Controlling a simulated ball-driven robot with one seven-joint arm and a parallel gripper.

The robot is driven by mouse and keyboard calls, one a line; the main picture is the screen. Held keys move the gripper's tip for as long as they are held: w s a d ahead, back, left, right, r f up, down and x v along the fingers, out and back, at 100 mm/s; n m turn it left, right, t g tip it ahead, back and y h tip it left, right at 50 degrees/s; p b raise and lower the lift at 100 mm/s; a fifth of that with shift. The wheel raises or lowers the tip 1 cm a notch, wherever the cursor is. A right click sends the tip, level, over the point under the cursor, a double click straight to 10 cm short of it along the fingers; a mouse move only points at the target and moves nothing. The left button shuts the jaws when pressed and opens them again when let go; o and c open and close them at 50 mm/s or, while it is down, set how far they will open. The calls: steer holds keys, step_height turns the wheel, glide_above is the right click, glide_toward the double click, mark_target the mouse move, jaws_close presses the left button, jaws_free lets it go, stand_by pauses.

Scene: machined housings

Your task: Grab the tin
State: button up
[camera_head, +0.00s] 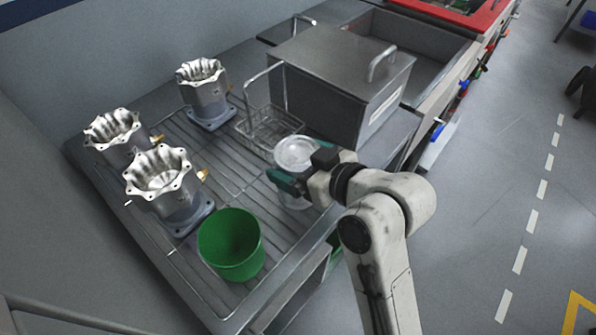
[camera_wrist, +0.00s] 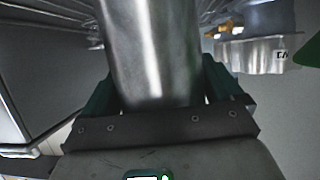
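The tin (camera_head: 295,152) is a shiny silver cylinder near the right edge of the rack, beside the wire basket. It looks upright; my gripper and wrist hide part of its side. In the wrist view the tin (camera_wrist: 155,50) fills the middle, between the two green fingers of my gripper (camera_wrist: 158,85). The fingers are spread to about the tin's width, one on each side. Whether they press on it or leave a small gap cannot be told. In the head view, my gripper (camera_head: 290,181) reaches around the tin from the right.
A green bucket (camera_head: 231,246) stands at the front of the wire rack (camera_head: 215,160). Metal housings (camera_head: 165,185) stand on the left and at the back (camera_head: 204,95). A wire basket (camera_head: 268,128) and a large steel box (camera_head: 338,80) lie behind the tin.

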steer(key=c, duration=0.9)
steer(key=shift+r, duration=0.1)
steer(key=shift+c, duration=0.2)
steer(key=shift+r, duration=0.2)
